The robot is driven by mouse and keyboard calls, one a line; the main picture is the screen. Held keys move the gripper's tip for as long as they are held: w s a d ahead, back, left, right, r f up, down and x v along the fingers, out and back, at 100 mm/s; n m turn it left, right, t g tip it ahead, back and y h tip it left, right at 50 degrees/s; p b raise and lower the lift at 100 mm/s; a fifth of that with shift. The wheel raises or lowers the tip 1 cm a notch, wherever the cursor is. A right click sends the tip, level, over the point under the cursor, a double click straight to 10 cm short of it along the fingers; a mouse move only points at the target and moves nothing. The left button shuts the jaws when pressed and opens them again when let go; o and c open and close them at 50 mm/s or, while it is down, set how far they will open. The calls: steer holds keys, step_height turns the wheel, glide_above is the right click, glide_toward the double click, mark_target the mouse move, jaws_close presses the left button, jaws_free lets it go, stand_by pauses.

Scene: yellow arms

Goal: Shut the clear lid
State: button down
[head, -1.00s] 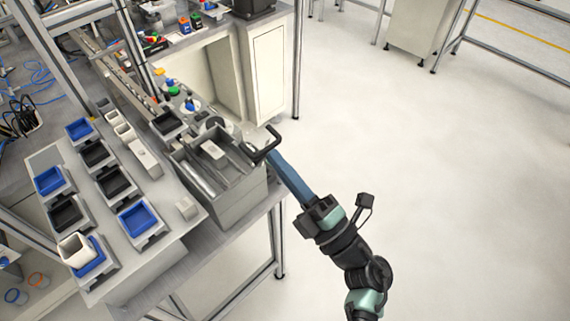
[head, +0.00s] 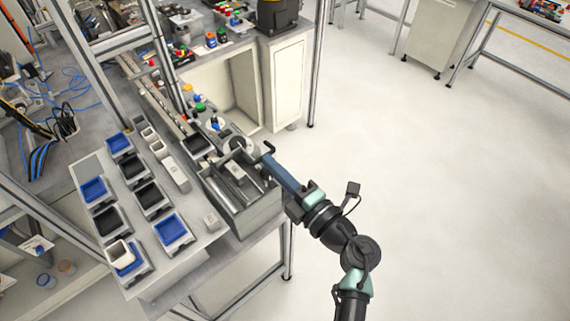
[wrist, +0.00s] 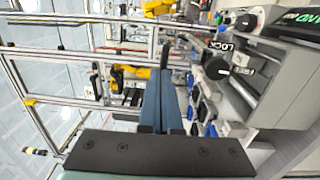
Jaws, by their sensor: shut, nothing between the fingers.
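The grey open-topped box (head: 252,217) sits at the right edge of the workbench, with its inside visible from above. A black hooked handle (head: 268,147) stands at its back right corner. The clear lid itself is hard to make out, so I cannot tell its exact angle. My gripper (head: 266,158) has long blue fingers closed together and empty. Its tip is at the box's right side, right by the handle; I cannot tell whether they touch. In the wrist view the blue fingers (wrist: 164,85) point away, with a grey box marked LOCK (wrist: 285,85) to their right.
A metal post (head: 318,75) and a white cabinet (head: 277,88) stand behind. Open floor (head: 430,200) lies to the right.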

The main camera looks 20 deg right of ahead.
steer(key=x, duration=1.1)
steer(key=shift+w+a+f+g+h+b, duration=0.15)
steer(key=shift+w+a+f+g+b, duration=0.5)
steer(key=shift+w+f, duration=0.9)
steer(key=shift+w+a+f+g+h+b, duration=0.25)
steer(key=shift+w+a+f+b, duration=0.2)
steer(key=shift+w+f+b, duration=1.05)
steer(key=shift+w+a+f+g+h+b, duration=0.1)
steer(key=shift+w+a+f+g+b, duration=0.35)
steer(key=shift+w+f, duration=1.2)
steer(key=shift+s+a+f, duration=0.1)
steer(key=shift+s+f, duration=0.35)
steer(key=shift+r, duration=0.1)
steer(key=shift+r+p, duration=0.3)
steer(key=shift+p, duration=0.25)
step_height(320, 180, up, 13)
steer(key=s+p, duration=0.2)
steer(key=p, duration=0.9)
steer(key=shift+s+d, duration=0.3)
